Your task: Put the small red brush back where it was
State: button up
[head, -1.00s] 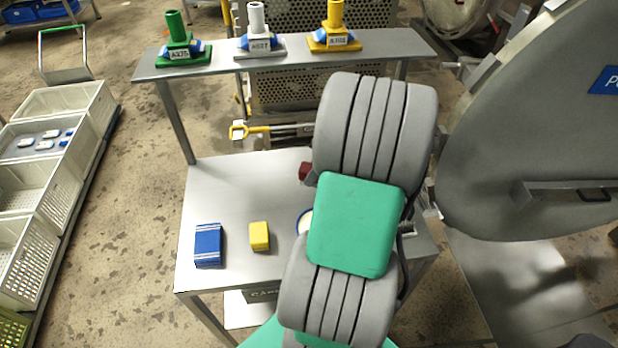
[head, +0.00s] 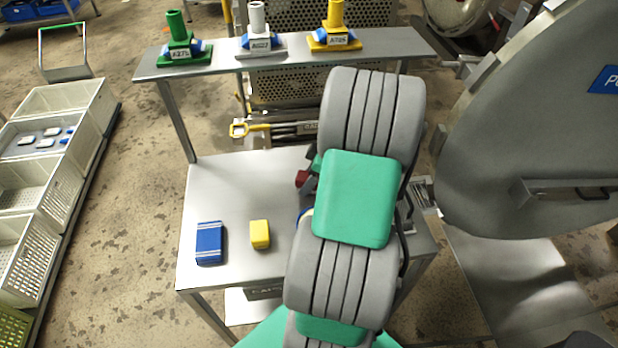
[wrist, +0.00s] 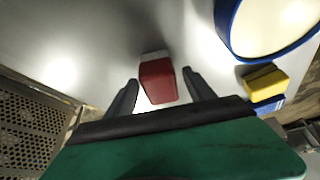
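The small red brush (wrist: 157,82) lies between the two dark fingers of my gripper (wrist: 160,77) in the wrist view, with a pale strip along its far edge. There is a visible gap on each side, so the fingers are open and not closed on it. Whether the brush rests on the table or is just above it is hard to tell. In the head view the red brush (head: 302,179) shows at the left edge of my arm, over the table (head: 230,185). My arm hides most of the gripper there.
A yellow block (head: 260,234) and a blue pack (head: 209,243) sit on the table's left. A blue-rimmed round container (wrist: 272,30) stands close to the brush. A raised shelf (head: 210,65) holds green, white and yellow stands. A large round door (head: 540,130) is at right.

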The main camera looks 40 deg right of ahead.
jog(key=v, duration=1.2)
jog(key=w+a+r+m+g+h, duration=0.1)
jog(key=w+a+r, duration=0.1)
jog(key=a, duration=0.8)
jog(key=w+a+r+m, duration=0.1)
jog(key=w+a+m, duration=0.15)
jog(key=a, duration=0.75)
jog(key=s+a+m+h, duration=0.1)
jog(key=s+a+m, duration=0.2)
jog(key=a, duration=0.7)
jog(key=s, duration=0.2)
jog(key=shift+s+a+f+t+h, duration=0.15)
jog(key=shift+s+a+t+h, duration=0.15)
jog(key=shift+c, duration=0.5)
